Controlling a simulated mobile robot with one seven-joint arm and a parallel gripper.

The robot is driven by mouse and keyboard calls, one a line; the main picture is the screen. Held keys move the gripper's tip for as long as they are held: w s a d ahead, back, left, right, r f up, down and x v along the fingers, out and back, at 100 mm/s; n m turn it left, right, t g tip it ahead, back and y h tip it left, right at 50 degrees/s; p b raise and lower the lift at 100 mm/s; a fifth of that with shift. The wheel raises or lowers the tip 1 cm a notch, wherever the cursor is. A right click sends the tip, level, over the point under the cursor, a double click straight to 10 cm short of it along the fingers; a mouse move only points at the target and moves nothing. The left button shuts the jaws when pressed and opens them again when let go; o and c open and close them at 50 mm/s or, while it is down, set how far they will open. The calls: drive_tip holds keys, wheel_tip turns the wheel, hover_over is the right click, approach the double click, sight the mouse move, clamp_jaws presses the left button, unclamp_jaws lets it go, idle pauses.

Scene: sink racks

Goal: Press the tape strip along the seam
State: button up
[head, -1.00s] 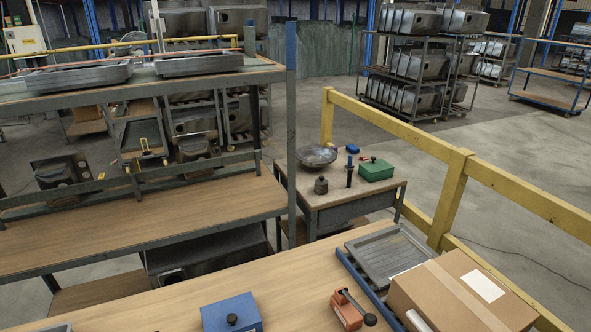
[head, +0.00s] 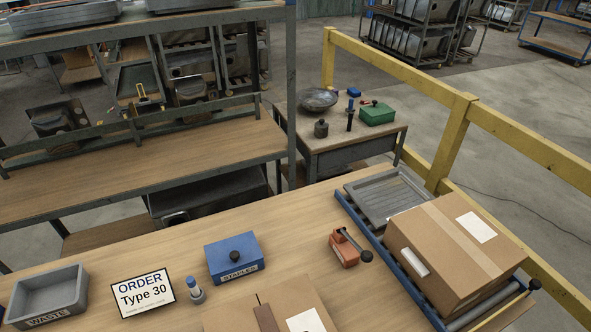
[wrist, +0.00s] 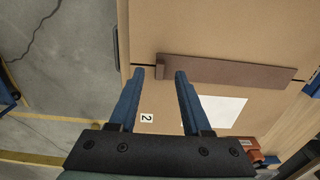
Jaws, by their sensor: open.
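A cardboard carton (head: 235,318) stands at the bottom edge of the head view, partly cut off. A brown tape strip (head: 266,318) lies along its top, in line with a dark seam (head: 258,299). In the wrist view the tape strip (wrist: 235,70) runs across the carton top (wrist: 200,30), and short dark bits of seam show past both its ends. My gripper (wrist: 159,74) is open and empty, with two blue fingers. Its fingertips appear on either side of the strip's left end; I cannot tell the height between them. The gripper is outside the head view.
A white label (wrist: 220,113) lies on the carton. On the bench stand a blue staples box (head: 232,258), an order sign (head: 143,294), a grey waste tray (head: 47,294) and an orange tool (head: 345,250). A taped box (head: 455,250) sits on rollers at right, beside a yellow rail (head: 455,140).

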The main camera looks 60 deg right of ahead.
wheel_tip(320, 180, up, 11)
drive_tip(key=shift+f, duration=0.1)
idle(0.3)
drive_tip(key=w+r+n+t+h+b, duration=0.3)
drive_tip(key=w+r+n+t, duration=0.7)
drive_tip(key=w+r, duration=1.05)
drive_tip(key=w+a+r+n+t+h, duration=0.1)
drive_tip(key=w+a+r+n+t, duration=0.2)
drive_tip(key=r, duration=0.5)
drive_tip(key=w+a+r+n+t, duration=0.2)
drive_tip(key=a+r+n+t, duration=0.15)
drive_tip(key=r, duration=0.45)
drive_tip(key=s+a+r+n+t+y+b, duration=0.1)
drive_tip(key=s+a+r+n+t, duration=0.3)
drive_tip(key=r, duration=0.7)
drive_tip(key=s+a+r+n+t+y, duration=0.3)
drive_tip(key=s+a+r+t, duration=0.4)
drive_tip(key=r, duration=0.4)
drive_tip(key=shift+a+r+n+b, duration=0.15)
drive_tip(key=shift+a+n+b, duration=0.15)
drive_tip(key=shift+n+b, duration=0.15)
